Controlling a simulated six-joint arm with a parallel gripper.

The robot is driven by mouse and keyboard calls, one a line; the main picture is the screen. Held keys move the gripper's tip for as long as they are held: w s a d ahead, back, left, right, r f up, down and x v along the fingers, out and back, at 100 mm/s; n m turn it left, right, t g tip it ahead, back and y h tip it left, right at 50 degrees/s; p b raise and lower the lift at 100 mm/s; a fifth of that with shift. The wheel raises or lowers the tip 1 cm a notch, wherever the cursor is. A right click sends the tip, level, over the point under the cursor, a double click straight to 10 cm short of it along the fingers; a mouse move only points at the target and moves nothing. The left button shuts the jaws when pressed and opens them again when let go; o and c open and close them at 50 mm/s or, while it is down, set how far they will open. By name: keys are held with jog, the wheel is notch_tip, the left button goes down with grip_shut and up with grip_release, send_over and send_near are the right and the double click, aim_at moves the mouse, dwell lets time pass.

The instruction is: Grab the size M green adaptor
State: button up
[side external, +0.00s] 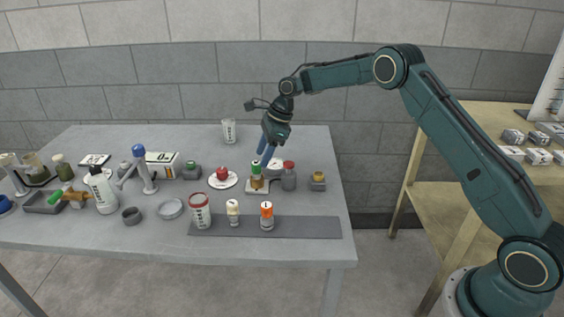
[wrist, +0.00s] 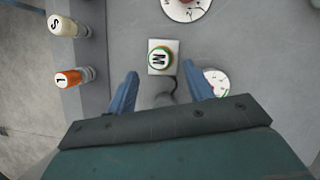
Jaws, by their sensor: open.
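The green adaptor marked M (wrist: 160,57) sits on a small light square plate (wrist: 151,69) in the wrist view. In the side view the green-topped adaptor (side external: 257,179) stands upright, with an amber-brown body below its cap. My gripper (wrist: 162,88) is open, with its two blue fingers apart and nothing held. In the wrist view the adaptor appears just ahead of the fingertips, between their lines. In the side view my gripper (side external: 265,152) points down above the adaptor, clear of it.
A white S adaptor (side external: 233,212) and an orange L adaptor (side external: 267,215) stand on a dark grey strip (side external: 315,228). A grey red-topped container (side external: 289,179) stands close right of the green adaptor.

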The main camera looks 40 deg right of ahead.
aim_at(257, 166)
jog(key=shift+x, duration=2.6)
jog(key=shift+r, duration=0.1)
grip_shut()
